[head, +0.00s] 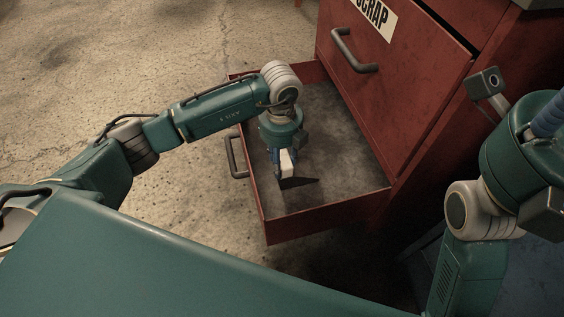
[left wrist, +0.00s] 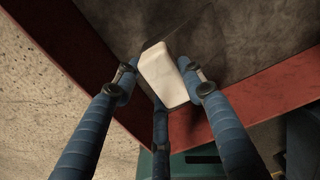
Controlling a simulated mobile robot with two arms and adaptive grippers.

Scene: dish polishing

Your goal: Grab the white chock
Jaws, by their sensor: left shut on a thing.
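The white chock (head: 286,161) is a small pale block held between the fingers of my left gripper (head: 285,172), over the open red drawer. In the left wrist view the chock (left wrist: 166,77) is a rounded off-white block with blue fingers on either side. My left gripper (left wrist: 163,83) is shut on it there. A dark shadow lies on the drawer floor below the chock; I cannot tell how far it is above the floor. My right arm shows at the right of the head view, but its gripper's fingers are not visible.
The open drawer (head: 345,209) has raised red walls around a bare grey floor, with a dark handle (head: 236,157) on its front. The red cabinet (head: 418,75) with a SCRAP label (head: 376,14) stands behind it. Concrete floor (head: 130,55) is clear at the left.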

